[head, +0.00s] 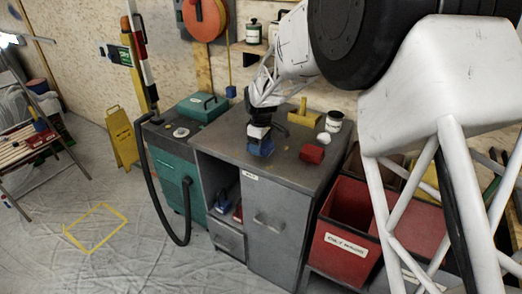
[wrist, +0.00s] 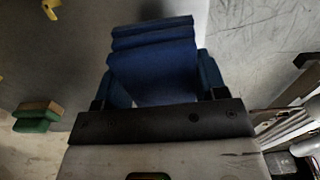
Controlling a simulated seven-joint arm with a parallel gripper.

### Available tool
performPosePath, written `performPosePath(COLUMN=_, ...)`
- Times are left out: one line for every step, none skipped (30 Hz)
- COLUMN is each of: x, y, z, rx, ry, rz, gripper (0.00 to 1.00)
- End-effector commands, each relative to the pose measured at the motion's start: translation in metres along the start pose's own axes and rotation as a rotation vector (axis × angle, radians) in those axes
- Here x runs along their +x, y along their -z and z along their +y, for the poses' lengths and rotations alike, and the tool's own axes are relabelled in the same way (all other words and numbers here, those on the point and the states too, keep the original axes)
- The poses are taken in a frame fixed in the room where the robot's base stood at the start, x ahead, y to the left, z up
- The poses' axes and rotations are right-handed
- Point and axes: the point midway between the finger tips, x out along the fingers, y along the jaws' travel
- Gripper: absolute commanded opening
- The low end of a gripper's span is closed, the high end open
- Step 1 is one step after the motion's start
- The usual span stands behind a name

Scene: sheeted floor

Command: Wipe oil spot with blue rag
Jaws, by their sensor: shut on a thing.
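My gripper (head: 259,136) is above the grey metal cabinet top (head: 230,140), near its front edge. It is shut on the blue rag (head: 261,148), which hangs below the fingers. In the wrist view the folded blue rag (wrist: 155,65) fills the space between and beyond the fingers, and it hides what lies beneath. I cannot tell whether the rag touches the cabinet top. I cannot clearly pick out an oil spot in either view.
A red cloth-like block (head: 312,153), a yellow tool (head: 303,117) and a white-and-dark can (head: 334,121) stand on the cabinet top. A red bin (head: 345,245) is at right, a green machine (head: 178,175) at left. A yellow outline (head: 95,228) marks the open floor.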

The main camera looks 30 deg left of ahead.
Motion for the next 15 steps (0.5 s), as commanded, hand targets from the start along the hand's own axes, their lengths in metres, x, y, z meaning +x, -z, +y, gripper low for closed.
performPosePath(x=-0.006, y=0.000, z=0.000, rx=0.000, ry=-0.002, rz=0.001, gripper=0.40)
performPosePath(x=-0.009, y=0.000, z=0.000, rx=0.000, ry=-0.001, rz=0.001, gripper=0.40)
performPosePath(x=-0.012, y=0.000, z=0.000, rx=0.000, ry=-0.001, rz=0.001, gripper=0.40)
performPosePath(x=-0.015, y=0.000, z=0.000, rx=0.000, ry=-0.001, rz=0.001, gripper=0.40)
performPosePath(x=-0.018, y=0.000, z=0.000, rx=0.000, ry=-0.001, rz=0.001, gripper=0.40)
performPosePath(x=-0.021, y=0.000, z=0.000, rx=0.000, ry=-0.001, rz=0.001, gripper=0.40)
performPosePath(x=-0.024, y=0.000, z=0.000, rx=0.000, ry=-0.001, rz=0.001, gripper=0.40)
performPosePath(x=-0.026, y=0.000, z=0.001, rx=0.000, ry=-0.001, rz=0.001, gripper=0.40)
performPosePath(x=-0.030, y=0.000, z=0.000, rx=0.000, ry=-0.001, rz=0.001, gripper=0.40)
performPosePath(x=-0.032, y=0.000, z=0.000, rx=0.000, ry=-0.001, rz=0.001, gripper=0.40)
performPosePath(x=-0.034, y=0.000, z=0.000, rx=0.000, ry=0.000, rz=0.000, gripper=0.40)
performPosePath(x=-0.036, y=0.000, z=0.000, rx=0.000, ry=0.000, rz=0.000, gripper=0.40)
performPosePath(x=-0.038, y=0.000, z=0.000, rx=0.000, ry=0.000, rz=0.000, gripper=0.40)
performPosePath(x=-0.039, y=0.000, z=0.000, rx=0.000, ry=0.000, rz=0.000, gripper=0.40)
performPosePath(x=-0.040, y=0.000, z=0.000, rx=0.000, ry=0.000, rz=0.000, gripper=0.40)
